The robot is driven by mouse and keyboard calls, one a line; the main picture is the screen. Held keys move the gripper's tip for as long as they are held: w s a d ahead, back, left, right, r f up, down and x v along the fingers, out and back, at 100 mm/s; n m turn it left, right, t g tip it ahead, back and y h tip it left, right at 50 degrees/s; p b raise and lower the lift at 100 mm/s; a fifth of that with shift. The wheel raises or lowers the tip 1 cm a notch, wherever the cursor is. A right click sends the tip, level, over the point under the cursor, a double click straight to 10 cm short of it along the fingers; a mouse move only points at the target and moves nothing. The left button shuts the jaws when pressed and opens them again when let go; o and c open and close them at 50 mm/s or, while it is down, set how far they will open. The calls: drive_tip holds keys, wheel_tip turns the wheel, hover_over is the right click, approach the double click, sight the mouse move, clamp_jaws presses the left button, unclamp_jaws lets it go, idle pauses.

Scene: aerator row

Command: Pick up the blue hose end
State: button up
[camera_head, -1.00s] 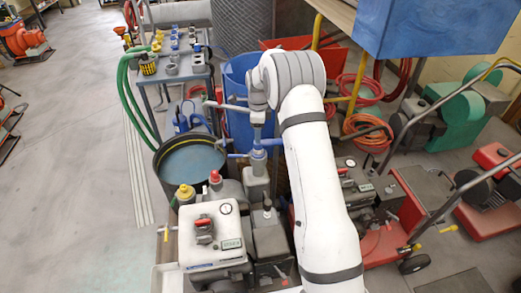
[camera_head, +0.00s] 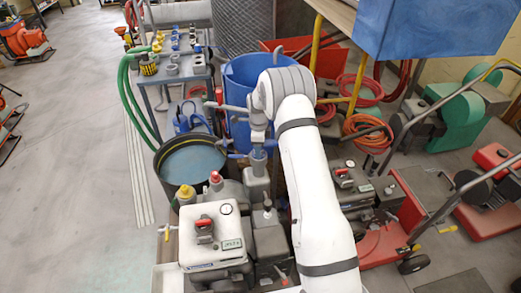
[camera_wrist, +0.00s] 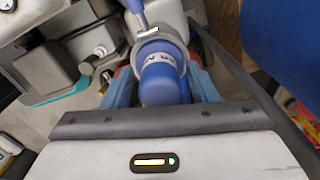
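The blue hose end (camera_wrist: 160,80) is a rounded blue cylinder with a printed band, a light grey collar and a blue lever or hose above it in the wrist view. My gripper (camera_wrist: 163,88) has one blue finger on each side of it, and the fingers look spread with the blue piece between them. Whether they touch it is hard to tell. In the head view my gripper (camera_head: 257,140) is low over a grey pump post, and the blue piece is mostly hidden there.
A black-rimmed drum of water (camera_head: 190,160) stands to the left, and a blue barrel (camera_head: 245,75) behind. A white pump unit (camera_head: 212,235) with a gauge and red valve sits in front. A cart of fittings (camera_head: 175,65) is at back left. The left floor is open.

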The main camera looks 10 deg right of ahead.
drive_tip(key=c, duration=1)
